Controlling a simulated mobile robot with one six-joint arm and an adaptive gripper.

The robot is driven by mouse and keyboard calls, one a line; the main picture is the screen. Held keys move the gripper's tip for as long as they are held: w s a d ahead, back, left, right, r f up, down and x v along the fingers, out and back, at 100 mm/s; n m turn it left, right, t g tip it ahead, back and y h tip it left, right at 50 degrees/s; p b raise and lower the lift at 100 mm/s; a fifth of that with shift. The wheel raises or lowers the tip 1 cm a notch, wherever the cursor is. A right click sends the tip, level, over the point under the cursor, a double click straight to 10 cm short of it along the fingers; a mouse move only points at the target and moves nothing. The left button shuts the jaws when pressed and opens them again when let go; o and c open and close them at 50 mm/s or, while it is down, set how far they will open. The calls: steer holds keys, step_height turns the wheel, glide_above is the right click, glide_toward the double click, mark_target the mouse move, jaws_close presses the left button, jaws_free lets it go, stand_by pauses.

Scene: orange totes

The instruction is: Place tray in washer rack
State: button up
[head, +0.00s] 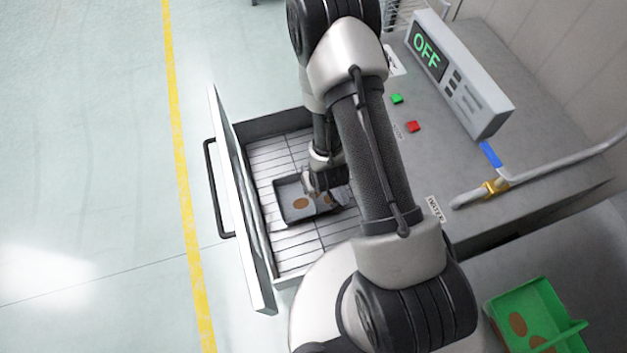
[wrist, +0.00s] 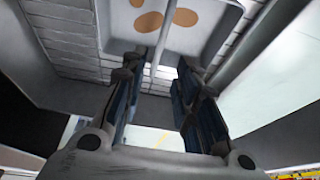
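A dark grey tray (head: 290,214) with brown round spots lies on the wire rack (head: 310,250) inside the pulled-out washer drawer. In the wrist view the tray (wrist: 205,40) fills the top, with a thin handle bar (wrist: 163,42) across it. My gripper (head: 318,182) is low over the tray's right part and partly hides it. In the wrist view my gripper's fingers (wrist: 160,68) are apart, with the bar between them and gaps visible on both sides.
The drawer has a white front (head: 238,190) with a black handle (head: 212,190). A green tray (head: 535,315) with brown spots stands at the lower right. On the washer top are a control box (head: 460,75) reading OFF, green (head: 397,98) and red (head: 414,126) buttons, and a pipe (head: 550,170).

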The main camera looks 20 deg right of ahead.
step_height(320, 180, up, 28)
steer(key=f, duration=0.1)
steer(key=s+r, duration=1.5)
steer(key=s, duration=0.2)
steer(key=shift+a+f, duration=0.1)
steer(key=shift+f, duration=0.05)
